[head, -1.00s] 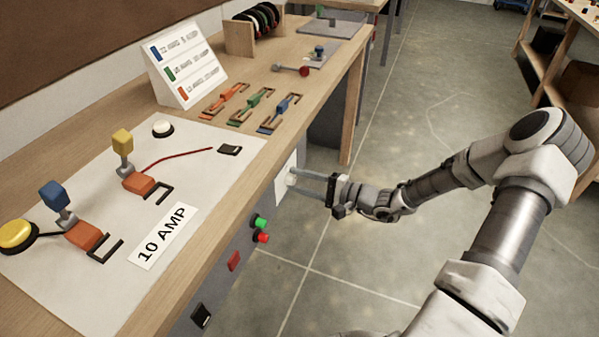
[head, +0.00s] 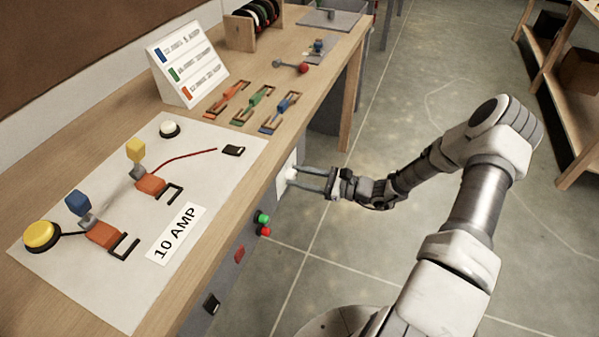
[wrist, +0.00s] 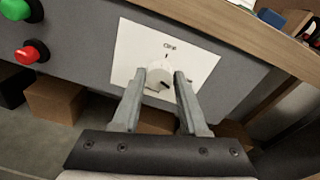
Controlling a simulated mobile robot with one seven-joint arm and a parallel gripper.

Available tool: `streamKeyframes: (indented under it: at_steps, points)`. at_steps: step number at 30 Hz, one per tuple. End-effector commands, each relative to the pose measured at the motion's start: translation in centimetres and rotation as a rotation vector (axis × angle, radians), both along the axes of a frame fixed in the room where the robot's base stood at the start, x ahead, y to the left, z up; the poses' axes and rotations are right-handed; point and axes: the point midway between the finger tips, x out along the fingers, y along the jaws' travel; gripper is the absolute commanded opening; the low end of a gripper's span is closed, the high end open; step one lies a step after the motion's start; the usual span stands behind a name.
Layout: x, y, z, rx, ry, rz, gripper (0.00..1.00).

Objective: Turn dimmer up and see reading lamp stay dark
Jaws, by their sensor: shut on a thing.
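The dimmer looks to be a round white knob (wrist: 160,74) on a white plate (wrist: 128,50) on the grey front panel under the bench. A dark mark shows on the knob's lower side; the plate's label is too small to read. My gripper (wrist: 163,80) has a finger on each side of the knob and is shut on it. In the head view my gripper (head: 305,181) reaches the knob (head: 291,174) from the right. I cannot tell for sure which thing is the reading lamp; a white dome (head: 170,129) on the bench board looks unlit.
Green (head: 263,218) and red (head: 264,231) buttons sit close to the plate on the panel. On the bench are a yellow button (head: 40,235), a 10 AMP card (head: 176,233), a colour-code sign (head: 190,60) and coloured fuse pieces (head: 254,106).

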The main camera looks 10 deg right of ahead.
Motion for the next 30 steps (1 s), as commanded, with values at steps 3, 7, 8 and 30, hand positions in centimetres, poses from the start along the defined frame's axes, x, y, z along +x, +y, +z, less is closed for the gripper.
streamKeyframes:
  at_steps: [3,7,8,30]
  points:
    - [-0.02,0.06,0.16,0.065,0.091,0.003,0.00]
    - [0.00,0.05,0.09,0.138,0.191,0.003,0.00]
    - [0.02,0.05,0.09,0.155,0.214,0.003,0.00]
    - [0.17,-0.07,-0.17,0.560,0.771,0.001,0.00]
